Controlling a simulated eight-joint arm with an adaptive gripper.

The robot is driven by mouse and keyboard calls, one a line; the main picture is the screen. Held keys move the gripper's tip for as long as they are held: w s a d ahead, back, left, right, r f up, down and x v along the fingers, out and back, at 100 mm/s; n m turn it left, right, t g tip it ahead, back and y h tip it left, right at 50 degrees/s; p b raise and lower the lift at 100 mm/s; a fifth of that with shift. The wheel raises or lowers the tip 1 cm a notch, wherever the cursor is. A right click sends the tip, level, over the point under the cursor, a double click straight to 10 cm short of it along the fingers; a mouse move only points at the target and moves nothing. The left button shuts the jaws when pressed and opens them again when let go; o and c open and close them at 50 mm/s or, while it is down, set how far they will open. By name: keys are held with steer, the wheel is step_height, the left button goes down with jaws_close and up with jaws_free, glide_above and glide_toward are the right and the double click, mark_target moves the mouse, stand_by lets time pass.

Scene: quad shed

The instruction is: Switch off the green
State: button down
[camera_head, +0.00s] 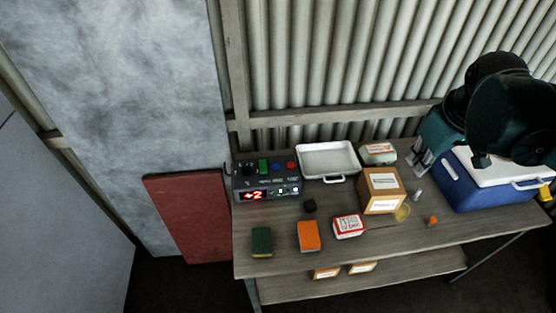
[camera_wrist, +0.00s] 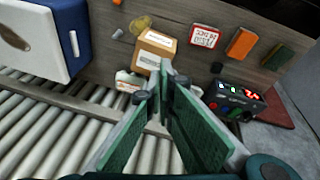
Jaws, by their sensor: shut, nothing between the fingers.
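A dark control box (camera_head: 266,181) stands at the back left of the workbench. A green button (camera_head: 263,166), a blue button (camera_head: 276,165) and a red button (camera_head: 291,165) sit on its top, beside a black knob (camera_head: 247,168). A red lit display (camera_head: 254,195) and small white switches are on its front. The box also shows at the right of the wrist view (camera_wrist: 238,98). My gripper (camera_head: 416,163) is shut and empty, above the back right of the bench, well right of the control box. Its green fingers (camera_wrist: 166,72) fill the middle of the wrist view.
A white tray (camera_head: 327,178), cardboard box (camera_head: 381,205), red-white box (camera_head: 348,226), orange block (camera_head: 308,236), green block (camera_head: 262,242) and black cube (camera_head: 309,206) share the workbench (camera_head: 285,222). A blue cooler (camera_head: 470,187) is at right. A corrugated wall (camera_head: 330,60) stands behind.

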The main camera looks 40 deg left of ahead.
steer(key=w+a+n+g+p, duration=0.15)
steer(key=a+n, duration=0.25)
steer(key=a, duration=0.7)
steer(key=n+g+h+p, duration=0.3)
steer(key=n+p, duration=0.4)
steer(key=n, duration=0.4)
glide_above(265, 170)
steer(key=w+a, duration=0.2)
step_height(265, 170, down, 10)
steer(key=shift+f, duration=0.25)
steer(key=shift+d, duration=0.1)
steer(key=shift+f, duration=0.1)
steer(key=f, duration=0.4)
steer(key=s+d+f, duration=0.1)
steer(key=f, duration=0.8)
steer(key=shift+s+d+f, duration=0.2)
steer(key=shift+f, duration=0.1)
